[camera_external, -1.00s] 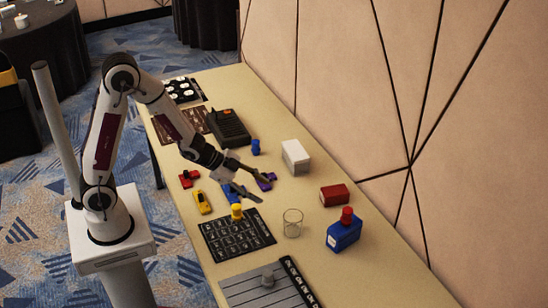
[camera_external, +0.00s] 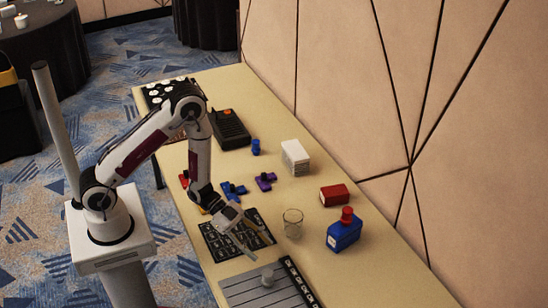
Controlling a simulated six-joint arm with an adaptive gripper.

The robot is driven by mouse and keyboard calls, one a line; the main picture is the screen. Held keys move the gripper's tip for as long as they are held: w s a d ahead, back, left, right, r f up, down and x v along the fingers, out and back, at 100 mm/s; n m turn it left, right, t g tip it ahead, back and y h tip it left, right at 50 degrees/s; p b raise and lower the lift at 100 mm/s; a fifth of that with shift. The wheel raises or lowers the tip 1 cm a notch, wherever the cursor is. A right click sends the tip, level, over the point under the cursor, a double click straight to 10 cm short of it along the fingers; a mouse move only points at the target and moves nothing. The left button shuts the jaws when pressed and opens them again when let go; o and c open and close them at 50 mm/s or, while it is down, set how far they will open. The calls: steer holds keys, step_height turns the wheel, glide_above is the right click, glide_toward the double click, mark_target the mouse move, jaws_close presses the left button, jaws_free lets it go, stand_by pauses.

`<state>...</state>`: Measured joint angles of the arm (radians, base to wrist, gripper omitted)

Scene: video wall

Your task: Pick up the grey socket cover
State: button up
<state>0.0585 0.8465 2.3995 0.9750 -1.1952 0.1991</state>
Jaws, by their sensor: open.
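A small grey knob-like piece (camera_external: 268,276), which looks like the grey socket cover, stands on a grey striped board (camera_external: 247,290) at the near end of the table. My gripper (camera_external: 248,245) is open and points down and to the right. Its fingers are over the near part of the black grid mat (camera_external: 215,246), a little behind and to the left of the grey piece and apart from it. I see nothing between the fingers.
A clear glass (camera_external: 292,223), a blue bottle with a red cap (camera_external: 343,232) and a red box (camera_external: 334,195) stand to the right. Blue (camera_external: 233,190) and purple (camera_external: 265,181) pieces lie behind my gripper. A black lettered strip (camera_external: 300,281) edges the board's right side.

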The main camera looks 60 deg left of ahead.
mark_target(267, 273)
steer(key=shift+s+d+f+g+h, duration=0.3)
steer(key=shift+s+d+h, duration=0.3)
steer(key=shift+s, duration=0.25)
steer(key=shift+s+d+f+g+h, duration=0.25)
steer(key=shift+s+d+h, duration=0.3)
steer(key=shift+s, duration=0.3)
steer(key=shift+d, duration=0.1)
steer(key=shift+t+x, duration=0.25)
steer(key=shift+x, duration=1.05)
steer(key=shift+f, duration=0.1)
steer(key=shift+x, duration=2.5)
steer(key=shift+s, duration=0.1)
steer(key=c, duration=0.9)
